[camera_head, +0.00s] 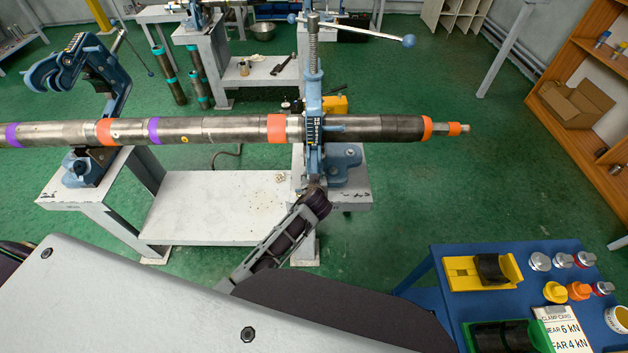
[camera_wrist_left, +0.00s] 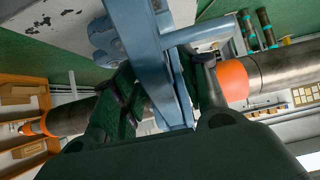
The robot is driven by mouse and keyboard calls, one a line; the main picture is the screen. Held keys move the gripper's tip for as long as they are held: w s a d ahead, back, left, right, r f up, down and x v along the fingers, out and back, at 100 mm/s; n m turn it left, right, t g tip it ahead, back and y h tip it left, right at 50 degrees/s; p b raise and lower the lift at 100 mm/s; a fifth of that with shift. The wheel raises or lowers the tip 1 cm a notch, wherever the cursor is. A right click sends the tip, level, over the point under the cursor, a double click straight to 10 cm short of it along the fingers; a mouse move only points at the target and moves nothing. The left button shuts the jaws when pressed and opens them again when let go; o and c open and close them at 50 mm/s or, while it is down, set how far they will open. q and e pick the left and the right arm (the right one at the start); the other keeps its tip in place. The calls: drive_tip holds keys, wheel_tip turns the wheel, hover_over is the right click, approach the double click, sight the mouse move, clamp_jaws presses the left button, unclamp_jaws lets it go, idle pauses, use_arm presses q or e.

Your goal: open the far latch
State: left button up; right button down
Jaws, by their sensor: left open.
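A long grey pipe (camera_head: 225,129) with orange and purple bands lies across two blue vises in the head view. The left vise (camera_head: 95,75) has its hooked yoke swung up and tilted away from the pipe. The right vise (camera_head: 313,95) stands upright with its yoke around the pipe and its screw on top. My left gripper (camera_head: 316,192) is just below and in front of the right vise. In the left wrist view, my open gripper (camera_wrist_left: 163,75) has its dark fingers on either side of the blue vise frame (camera_wrist_left: 150,45). The latch itself is not clearly visible. My right gripper is not in view.
A long screw handle (camera_head: 360,31) with blue knobs crosses the top of the right vise. White benches (camera_head: 205,205) carry the vises. A blue table (camera_head: 432,275) at lower right holds a yellow holder (camera_head: 462,272), caps, a clamp card (camera_head: 562,330) and a green tray. A wooden shelf (camera_head: 575,75) stands at right.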

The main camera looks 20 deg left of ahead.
use_arm(q)
drive_tip(key=v, duration=1.2)
idle(0.6)
idle(0.5)
